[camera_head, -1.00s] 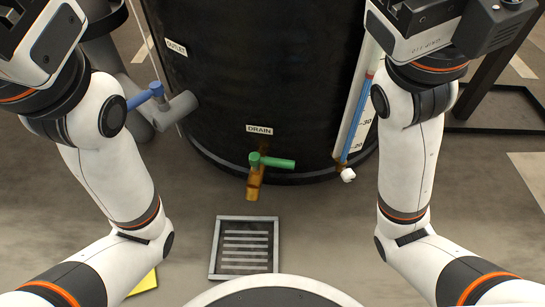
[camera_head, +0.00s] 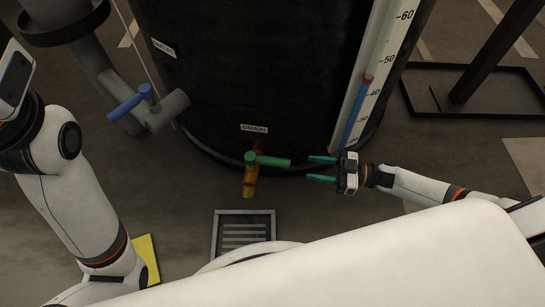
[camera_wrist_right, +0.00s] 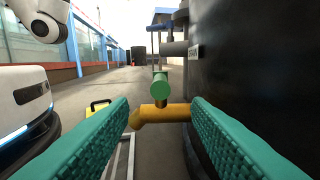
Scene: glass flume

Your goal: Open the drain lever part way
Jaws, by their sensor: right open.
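The green drain lever (camera_head: 273,161) sits on a brass drain valve (camera_head: 250,183) low on the black tank, under the DRAIN label (camera_head: 254,128). The lever points right, across the spout, which hangs down. My right gripper (camera_head: 322,170) is open just right of the lever's free end, its teal fingers pointing at it and apart from it. In the right wrist view the lever's round end (camera_wrist_right: 159,86) lies ahead between the open fingers, with the brass pipe (camera_wrist_right: 160,114) below it. My left arm is at the left; its gripper is out of view.
The black tank (camera_head: 250,60) fills the back. A blue-handled outlet valve (camera_head: 146,92) is on its left, and a level gauge (camera_head: 370,80) is on its right, close to my right gripper. A floor grate (camera_head: 244,226) lies below the spout. A yellow object (camera_head: 147,258) lies on the floor.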

